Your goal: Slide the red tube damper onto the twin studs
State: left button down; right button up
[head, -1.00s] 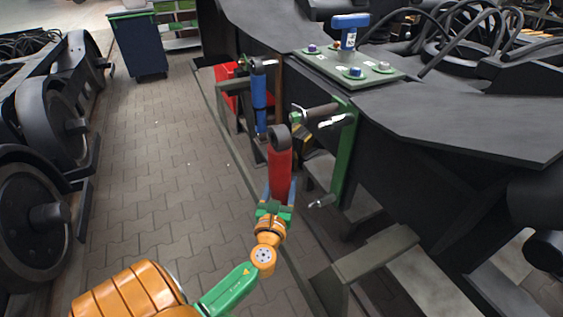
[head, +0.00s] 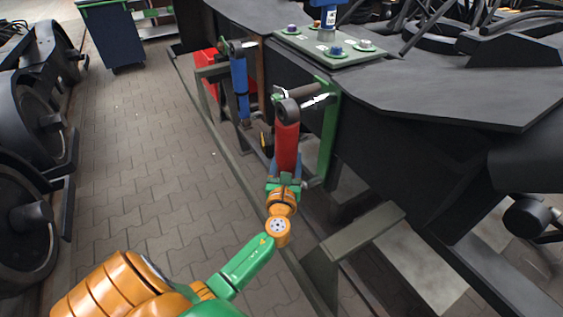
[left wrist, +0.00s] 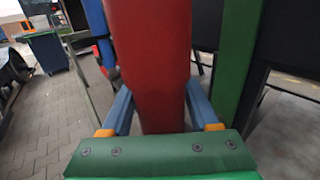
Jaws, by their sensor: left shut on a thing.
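The red tube damper (head: 287,147) stands nearly upright with its dark eye (head: 288,111) on top. My left gripper (head: 285,172) is shut around its lower part. In the left wrist view the red tube (left wrist: 150,60) fills the middle between the two blue fingers (left wrist: 160,108). The green stud plate (head: 328,137) is just right of the damper. Its upper stud (head: 312,100) points toward the damper's eye and overlaps it in the picture; I cannot tell whether the eye is on it. The lower stud (head: 314,184) is beside the gripper, partly hidden. The damper's lower end is hidden. My right gripper is not in view.
A blue damper (head: 239,85) hangs on the frame behind. A grey trestle (head: 365,232) is at the lower right. Wheels (head: 30,215) line the left, with clear paving (head: 150,170) between. A plate with bolts (head: 330,45) lies on the bogie.

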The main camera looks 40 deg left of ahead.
pick_arm(q)
jog(key=w, duration=0.1)
jog(key=w+d+b, duration=0.1)
jog(key=w, duration=0.2)
jog(key=shift+w+d+r+b, duration=0.2)
jog(key=shift+d+b, duration=0.1)
jog(key=shift+d, duration=0.1)
dwell(0.4)
jog(key=shift+c, duration=0.3)
grip_release()
jog(key=shift+d, duration=0.1)
jog(key=shift+s, duration=0.1)
jog(key=v, duration=0.7)
jog(key=shift+p, duration=0.3)
